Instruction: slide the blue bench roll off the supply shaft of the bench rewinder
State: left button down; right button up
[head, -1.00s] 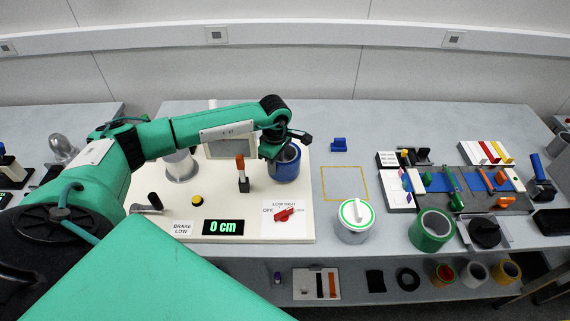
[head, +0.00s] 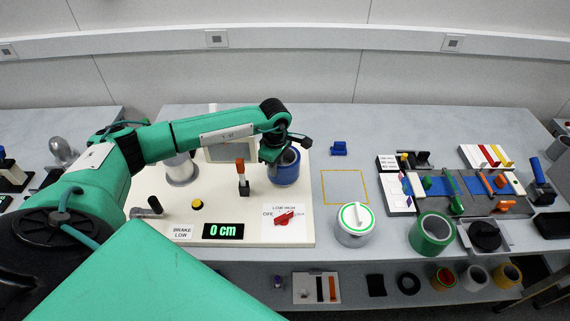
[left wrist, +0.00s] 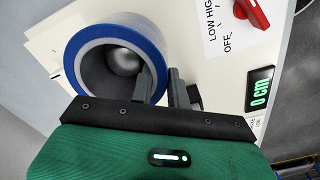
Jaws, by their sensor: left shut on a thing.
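The blue bench roll (head: 286,178) stands upright at the right of the bench rewinder's pale base (head: 250,205). In the left wrist view the blue roll (left wrist: 85,42) shows its open, hollow core, with a rounded shiny metal piece inside. My left gripper (head: 276,154) is at the top of the roll. In the left wrist view its fingers (left wrist: 165,92) straddle the roll's wall, one inside the core and one outside, shut on it. Whether the roll is lifted at all, I cannot tell. The supply shaft is mostly hidden by the roll. My right gripper is not in view.
An orange-topped post (head: 242,175) and a silver spool (head: 180,170) stand left of the roll. A red knob (head: 284,217) and a "0 cm" display (head: 222,230) are in front.

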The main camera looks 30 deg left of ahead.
pick_arm(q)
jog(key=shift+r, duration=0.2)
jog(key=shift+r+p, duration=0.3)
jog(key=shift+r, duration=0.2)
jog(key=shift+r+p, duration=0.7)
jog(key=shift+r, duration=1.05)
jog(key=shift+r+p, duration=0.5)
jog(key=shift+r, duration=0.95)
